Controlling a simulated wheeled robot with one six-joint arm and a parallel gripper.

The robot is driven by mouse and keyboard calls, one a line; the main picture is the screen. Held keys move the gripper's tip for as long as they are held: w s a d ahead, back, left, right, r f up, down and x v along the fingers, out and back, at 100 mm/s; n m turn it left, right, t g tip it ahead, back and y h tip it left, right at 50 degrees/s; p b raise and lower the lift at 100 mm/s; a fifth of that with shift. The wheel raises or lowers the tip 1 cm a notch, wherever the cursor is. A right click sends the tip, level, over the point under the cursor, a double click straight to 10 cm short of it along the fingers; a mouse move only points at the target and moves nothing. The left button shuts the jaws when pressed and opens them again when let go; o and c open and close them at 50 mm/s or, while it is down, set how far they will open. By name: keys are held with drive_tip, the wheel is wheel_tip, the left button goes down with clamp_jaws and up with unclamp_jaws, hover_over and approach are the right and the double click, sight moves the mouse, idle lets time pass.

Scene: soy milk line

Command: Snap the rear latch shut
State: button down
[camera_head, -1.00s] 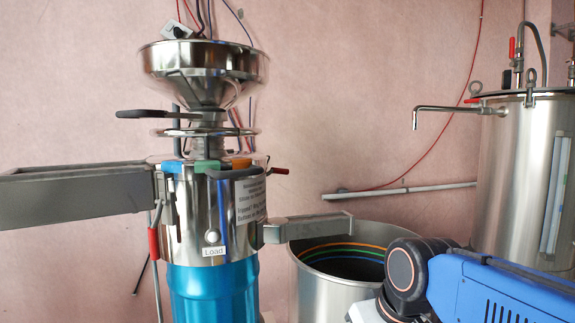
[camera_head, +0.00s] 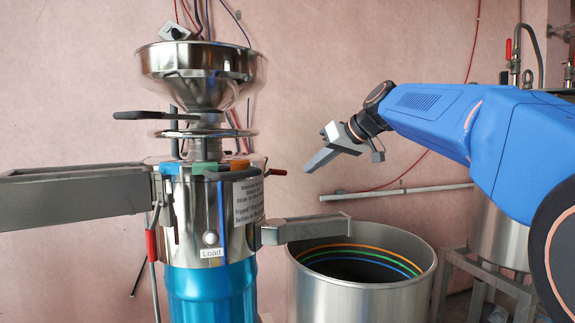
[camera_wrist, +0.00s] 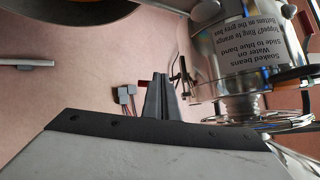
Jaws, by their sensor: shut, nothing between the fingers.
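The steel grinder (camera_head: 190,225) stands at left with a blue lower body and a funnel on top. A dark red lever (camera_head: 278,172) sticks out to the right from behind its upper rim; it looks like the rear latch's handle, and the latch body is hidden there. In the wrist view a thin black latch-like part (camera_wrist: 180,72) stands beside the grinder wall, with a red tip (camera_wrist: 147,85) partly behind my fingers. My gripper (camera_head: 314,164) is shut and empty, right of the lever and apart from it in the picture. Its fingers also show in the wrist view (camera_wrist: 161,80).
A red-handled latch (camera_head: 152,245) hangs at the grinder's front left. A steel spout (camera_head: 300,228) juts right over an open steel pot (camera_head: 360,300). A grey chute (camera_head: 70,188) extends left. Grey connectors (camera_wrist: 125,95) hang by the wall. The wall space above my gripper is clear.

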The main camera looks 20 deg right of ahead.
drive_tip(key=w+d+r+n+t+y, duration=0.1)
drive_tip(key=w+d+r, duration=0.1)
drive_tip(key=w+r, duration=0.4)
drive_tip(key=shift+w+d+r, duration=0.25)
drive_tip(key=shift+d+r, duration=0.1)
drive_tip(key=shift+r, duration=0.25)
drive_tip(key=s+f+x, duration=0.1)
drive_tip(key=f+x, duration=0.1)
drive_tip(key=x, duration=1.1)
drive_tip(key=shift+s, duration=0.25)
drive_tip(key=shift+d+f, duration=0.1)
drive_tip(key=shift+f, duration=0.1)
